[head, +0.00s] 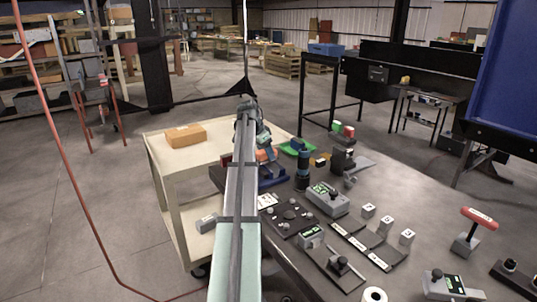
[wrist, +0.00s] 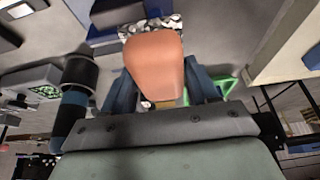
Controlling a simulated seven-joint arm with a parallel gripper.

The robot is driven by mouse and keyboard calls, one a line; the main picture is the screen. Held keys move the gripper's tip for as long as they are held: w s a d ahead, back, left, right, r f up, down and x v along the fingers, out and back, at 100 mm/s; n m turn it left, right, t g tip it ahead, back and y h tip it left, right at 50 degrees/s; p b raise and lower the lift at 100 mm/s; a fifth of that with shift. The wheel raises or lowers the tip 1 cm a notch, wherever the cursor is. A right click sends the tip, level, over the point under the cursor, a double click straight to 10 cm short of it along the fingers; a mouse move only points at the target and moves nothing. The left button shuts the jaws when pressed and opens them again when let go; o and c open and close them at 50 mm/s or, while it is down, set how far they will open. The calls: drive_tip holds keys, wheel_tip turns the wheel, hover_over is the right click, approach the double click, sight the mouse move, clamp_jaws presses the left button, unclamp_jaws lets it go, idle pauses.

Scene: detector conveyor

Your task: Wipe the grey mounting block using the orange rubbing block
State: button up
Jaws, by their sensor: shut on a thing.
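My gripper (wrist: 160,86) is shut on the orange rubbing block (wrist: 154,62), with its blue fingers on either side. In the head view the orange block (head: 266,154) shows only in part beside my arm, over the far left end of the dark table. A black-and-white speckled surface (wrist: 130,31) shows just beyond the orange block in the wrist view. It may be part of the grey mounting block, but I cannot tell. The orange block hides most of it, and whether they touch is unclear.
A dark cylinder with a blue band (head: 303,168) stands close to my gripper. A green tray (head: 306,151) lies behind, and a grey box with a green display (head: 328,199) in front. A cream cart (head: 160,156) carrying an orange-brown box (head: 186,136) stands at the left.

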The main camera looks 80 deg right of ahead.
drive_tip(key=s+a, duration=0.4)
drive_tip(key=shift+s+a, duration=0.35)
drive_tip(key=shift+a, duration=0.05)
wheel_tip(320, 180, up, 2)
drive_tip(key=shift+d+r, duration=0.1)
wheel_tip(320, 180, up, 6)
drive_tip(key=shift+f, duration=0.1)
idle(0.3)
